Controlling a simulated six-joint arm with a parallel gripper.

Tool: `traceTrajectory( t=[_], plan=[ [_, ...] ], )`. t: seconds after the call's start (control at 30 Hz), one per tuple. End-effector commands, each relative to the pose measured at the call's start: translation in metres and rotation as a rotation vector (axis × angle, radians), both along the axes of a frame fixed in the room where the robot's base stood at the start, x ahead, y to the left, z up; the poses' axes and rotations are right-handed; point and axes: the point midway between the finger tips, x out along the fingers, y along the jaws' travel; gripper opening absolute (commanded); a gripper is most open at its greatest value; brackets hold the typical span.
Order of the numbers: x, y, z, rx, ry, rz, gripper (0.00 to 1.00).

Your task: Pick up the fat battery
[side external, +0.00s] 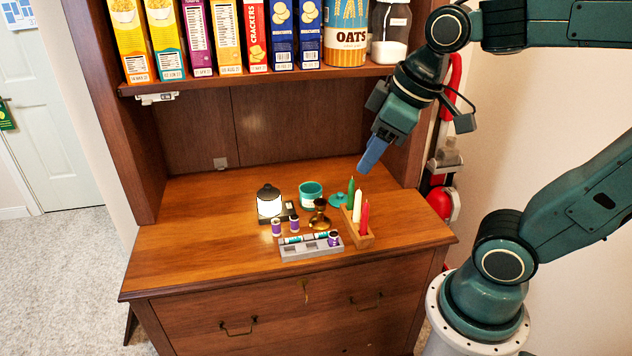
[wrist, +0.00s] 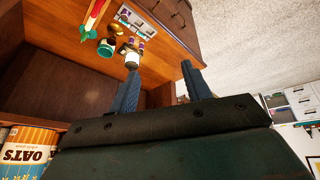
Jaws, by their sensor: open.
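Short, thick purple-and-white cylinders that look like fat batteries stand upright on the hutch counter: one (side external: 276,228) left of the grey tray, another (side external: 294,223) beside it. A third (side external: 334,240) sits at the right end of the grey tray (side external: 312,251). Slimmer cells (side external: 296,240) lie in the tray. In the wrist view the cylinders (wrist: 140,46) are small, close to the tray (wrist: 150,22). My gripper (side external: 369,160) is open and empty, high above the counter's right rear, apart from everything. Its two blue fingers (wrist: 160,72) are spread in the wrist view.
A lit lantern (side external: 269,206), a teal cup (side external: 311,190), its teal lid (side external: 339,199), a brass candlestick (side external: 320,218) and a wooden candle holder (side external: 360,238) with three candles crowd around the tray. The shelf (side external: 260,79) with boxes overhangs the back. The counter's left side is clear.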

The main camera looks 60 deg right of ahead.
Motion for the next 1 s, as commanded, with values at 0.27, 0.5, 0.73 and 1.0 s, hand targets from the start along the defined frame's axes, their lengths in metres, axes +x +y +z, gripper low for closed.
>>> traceTrajectory(
  t=[0.27, 0.5, 0.73, 1.0],
  plan=[
    [0.058, -0.01, 0.0, -0.099, 0.08, 0.219, 0.49],
    [0.108, -0.021, -0.011, -0.169, 0.143, 0.417, 0.49],
    [0.155, -0.034, -0.033, -0.221, 0.202, 0.61, 0.49],
    [0.207, -0.051, -0.072, -0.265, 0.263, 0.843, 0.49]
  ],
)
